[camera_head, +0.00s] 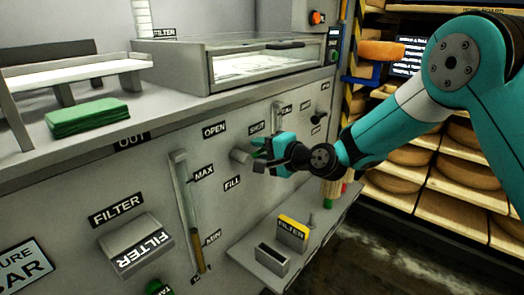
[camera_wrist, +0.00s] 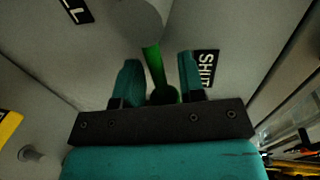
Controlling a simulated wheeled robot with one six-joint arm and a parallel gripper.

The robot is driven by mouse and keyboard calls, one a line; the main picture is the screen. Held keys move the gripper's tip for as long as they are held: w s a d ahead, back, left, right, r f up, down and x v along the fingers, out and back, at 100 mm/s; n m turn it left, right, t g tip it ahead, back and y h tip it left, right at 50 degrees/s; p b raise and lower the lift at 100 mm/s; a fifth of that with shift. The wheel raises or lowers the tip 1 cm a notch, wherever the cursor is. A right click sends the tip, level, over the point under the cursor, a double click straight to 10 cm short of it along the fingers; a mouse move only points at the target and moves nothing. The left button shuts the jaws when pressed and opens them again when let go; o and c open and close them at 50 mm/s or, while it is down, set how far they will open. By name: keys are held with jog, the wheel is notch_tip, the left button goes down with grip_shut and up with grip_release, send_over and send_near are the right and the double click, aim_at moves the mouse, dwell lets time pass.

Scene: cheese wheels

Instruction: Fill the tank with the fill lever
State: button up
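The fill lever is a grey round hub (camera_head: 241,156) with a green handle (camera_wrist: 154,66), on the grey machine front above the FILL label (camera_head: 232,183). OPEN (camera_head: 214,130) and SHUT (camera_head: 257,128) labels sit above it. The handle lies toward the SHUT side. My gripper (camera_head: 268,148) is at the handle. In the wrist view its two fingers (camera_wrist: 160,75) stand apart on either side of the green handle, with gaps visible. The upright level gauge (camera_head: 186,205) has MAX and MIN marks; its lower part looks amber, but the exact level is unclear.
A ledge (camera_head: 318,240) below carries a yellow-topped FILTER box (camera_head: 292,228) and a grey slotted block (camera_head: 271,260). A FILTER flap (camera_head: 137,243) is at lower left. Shelves of cheese wheels (camera_head: 405,155) stand behind my arm.

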grip_shut()
jog(key=shift+d, duration=0.15)
